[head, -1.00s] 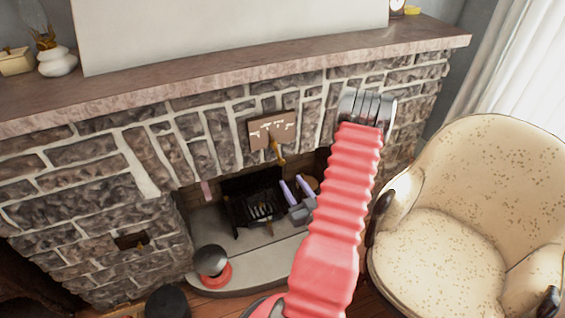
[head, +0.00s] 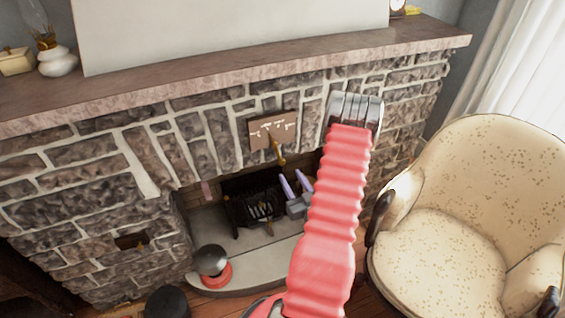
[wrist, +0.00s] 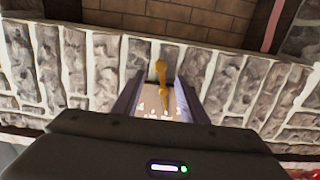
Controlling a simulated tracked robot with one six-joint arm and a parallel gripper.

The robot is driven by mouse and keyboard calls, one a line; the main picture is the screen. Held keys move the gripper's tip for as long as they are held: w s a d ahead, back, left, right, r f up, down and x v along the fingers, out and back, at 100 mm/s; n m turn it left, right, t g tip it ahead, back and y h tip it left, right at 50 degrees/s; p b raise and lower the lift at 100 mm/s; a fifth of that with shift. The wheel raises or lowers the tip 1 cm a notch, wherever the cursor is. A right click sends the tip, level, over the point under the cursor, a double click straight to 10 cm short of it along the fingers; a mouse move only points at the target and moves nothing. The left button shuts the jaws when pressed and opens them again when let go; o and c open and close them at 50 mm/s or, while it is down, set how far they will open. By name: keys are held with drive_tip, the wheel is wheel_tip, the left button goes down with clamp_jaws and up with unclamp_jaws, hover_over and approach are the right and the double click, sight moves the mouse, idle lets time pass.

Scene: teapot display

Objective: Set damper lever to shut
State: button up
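The damper lever (head: 278,151) is a brass handle hanging downward, tilted a little, from a brown plate (head: 265,132) with white markings on the stone fireplace front. In the wrist view the lever (wrist: 161,72) and the plate (wrist: 152,104) appear between my fingers, with the fireplace opening at the top. My gripper (head: 292,178) has two purple fingers, spread apart and empty. In the head view it is below and slightly right of the lever. In the wrist view my gripper (wrist: 161,80) frames the lever, but I cannot tell the remaining depth; no contact shows.
The stone mantel (head: 230,82) runs above the plate. A black grate (head: 250,203) sits in the fireplace opening. A cream armchair (head: 445,235) stands close on the right. A black-and-red round object (head: 213,262) is on the hearth.

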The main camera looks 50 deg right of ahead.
sight(283, 163)
drive_tip(key=x, duration=0.9)
drive_tip(key=shift+w+d, duration=0.1)
drive_tip(key=shift+w, duration=0.1)
clamp_jaws()
drive_tip(key=shift+d, duration=0.1)
idle(0.3)
